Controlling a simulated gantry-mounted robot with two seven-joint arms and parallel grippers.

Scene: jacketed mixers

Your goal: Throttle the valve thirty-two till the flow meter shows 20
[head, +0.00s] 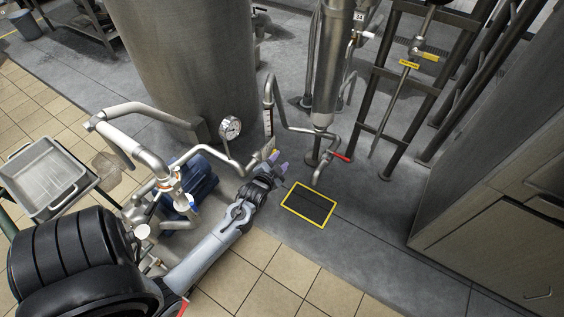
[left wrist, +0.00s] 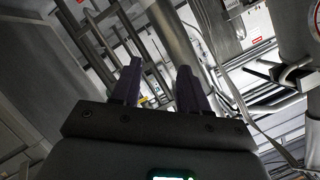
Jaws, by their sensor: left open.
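My left gripper (head: 281,163) is in the middle of the head view, with its purple fingers apart and nothing seen between them. In the left wrist view the gripper (left wrist: 158,85) also shows two dark purple fingers spread apart. An upright tube with a scale (head: 268,126), possibly the flow meter, stands just behind the gripper; its reading is too small to tell. A red lever (head: 341,156) sits on the pipe to the right of the gripper, apart from it. No number thirty-two is readable on any valve. My right gripper is not seen.
A round dial gauge (head: 230,127) is left of the gripper; part of a dial (left wrist: 299,75) shows in the left wrist view. A yellow-edged floor grate (head: 308,204) lies front right. A steel tank (head: 190,65) and a dark pipe rack (head: 408,85) stand behind. A cabinet (head: 500,225) is at right.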

